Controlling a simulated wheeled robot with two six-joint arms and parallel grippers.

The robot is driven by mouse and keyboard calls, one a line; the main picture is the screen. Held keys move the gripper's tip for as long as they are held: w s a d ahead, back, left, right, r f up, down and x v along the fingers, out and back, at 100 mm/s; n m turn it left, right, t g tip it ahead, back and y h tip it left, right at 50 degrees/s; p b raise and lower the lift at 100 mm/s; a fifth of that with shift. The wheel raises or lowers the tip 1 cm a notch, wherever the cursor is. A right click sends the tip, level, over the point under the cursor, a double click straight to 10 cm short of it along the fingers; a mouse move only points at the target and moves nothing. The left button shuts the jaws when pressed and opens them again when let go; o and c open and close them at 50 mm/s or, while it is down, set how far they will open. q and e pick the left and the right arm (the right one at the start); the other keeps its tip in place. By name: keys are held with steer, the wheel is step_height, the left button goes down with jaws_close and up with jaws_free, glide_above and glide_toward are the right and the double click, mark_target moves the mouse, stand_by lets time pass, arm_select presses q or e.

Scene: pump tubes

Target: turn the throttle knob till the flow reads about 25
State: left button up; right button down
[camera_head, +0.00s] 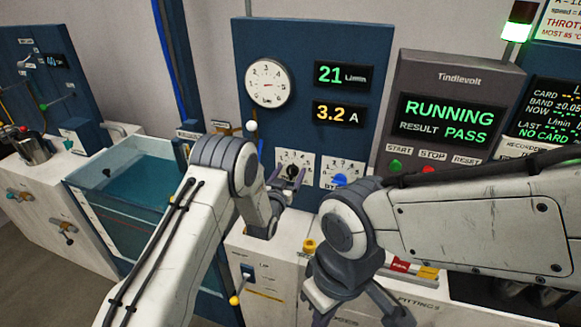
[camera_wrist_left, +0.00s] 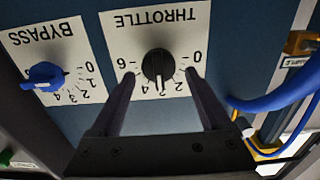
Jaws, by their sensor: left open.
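The black throttle knob (camera_wrist_left: 158,65) sits on its white THROTTLE plate, upside down in the left wrist view; its mark seems to point between 2 and 4. My left gripper (camera_wrist_left: 160,76) is open, with one finger on each side of the knob and visible gaps between. In the head view the left gripper (camera_head: 284,180) is at the knob (camera_head: 291,171), partly covering its plate. The green flow display (camera_head: 341,74) reads 21 L/min. My right gripper (camera_head: 358,314) hangs open and empty at the bottom, in front of the bench.
The blue bypass knob (camera_wrist_left: 45,76) is beside the throttle plate. A round gauge (camera_head: 267,83) and a 3.2 A display (camera_head: 338,115) are above. The tester screen (camera_head: 442,120) reads RUNNING, RESULT PASS. A water tank (camera_head: 130,190) stands left. Blue tubing (camera_wrist_left: 285,98) runs close to the left gripper.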

arm_select(q)
steer(key=shift+w+d, duration=0.25)
steer(key=shift+w, duration=0.4)
steer(key=shift+c, duration=0.2)
jaws_close()
steer(key=shift+f+m+b, duration=0.25)
steer(key=shift+m+b, duration=0.35)
steer(key=shift+b, duration=0.6)
steer(key=shift+d+r+m+b, duration=0.1)
steer(key=shift+r+m+b, duration=0.1)
steer(key=shift+m+b, duration=0.4)
steer(key=shift+o, duration=0.2)
jaws_free()
